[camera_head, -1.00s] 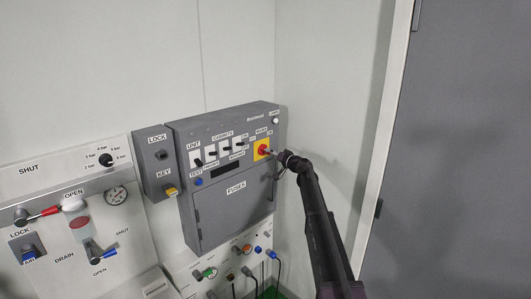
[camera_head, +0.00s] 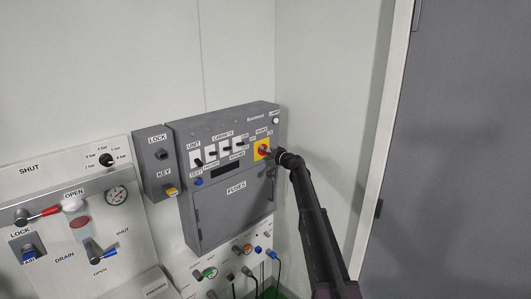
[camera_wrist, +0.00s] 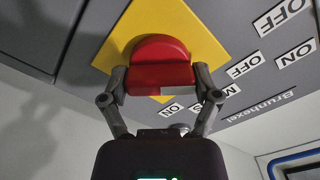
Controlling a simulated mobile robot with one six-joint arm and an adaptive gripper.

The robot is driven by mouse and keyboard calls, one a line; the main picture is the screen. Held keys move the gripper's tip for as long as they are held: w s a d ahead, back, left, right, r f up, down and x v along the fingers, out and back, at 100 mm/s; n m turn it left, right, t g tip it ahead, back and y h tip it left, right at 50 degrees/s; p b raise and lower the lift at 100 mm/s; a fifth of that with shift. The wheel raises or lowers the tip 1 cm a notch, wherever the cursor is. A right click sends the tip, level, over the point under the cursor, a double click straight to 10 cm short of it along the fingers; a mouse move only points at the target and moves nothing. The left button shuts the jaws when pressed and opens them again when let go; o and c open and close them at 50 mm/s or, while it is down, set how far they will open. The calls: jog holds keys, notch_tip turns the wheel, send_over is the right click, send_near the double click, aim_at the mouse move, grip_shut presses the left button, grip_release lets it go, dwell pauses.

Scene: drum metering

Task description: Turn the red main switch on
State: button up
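The red main switch (camera_wrist: 160,68) sits on a yellow square plate (camera_wrist: 205,35) on the grey panel. In the head view the yellow plate (camera_head: 263,143) is at the panel's upper right, with the switch partly hidden by my gripper (camera_head: 274,155). In the wrist view my gripper (camera_wrist: 161,86) has one finger on each side of the red handle, both seeming to touch it. The straight edge of the handle lies across the picture between the fingertips.
The grey panel has a row of smaller switches (camera_head: 225,148) left of the main switch and a fuses door (camera_head: 236,205) below. A lock and key box (camera_head: 158,160) adjoins it on the left. A pale wall (camera_head: 335,95) stands close on the right.

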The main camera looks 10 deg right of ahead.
jog(key=shift+m, duration=0.4)
jog(key=m, duration=0.8)
jog(key=shift+m, duration=0.4)
jog(key=m, duration=0.4)
jog(key=shift+m, duration=0.3)
jog(key=shift+w+m, duration=0.1)
jog(key=shift+m, duration=1.8)
jog(key=o, duration=1)
jog(key=shift+c, duration=0.2)
jog(key=shift+s, duration=0.2)
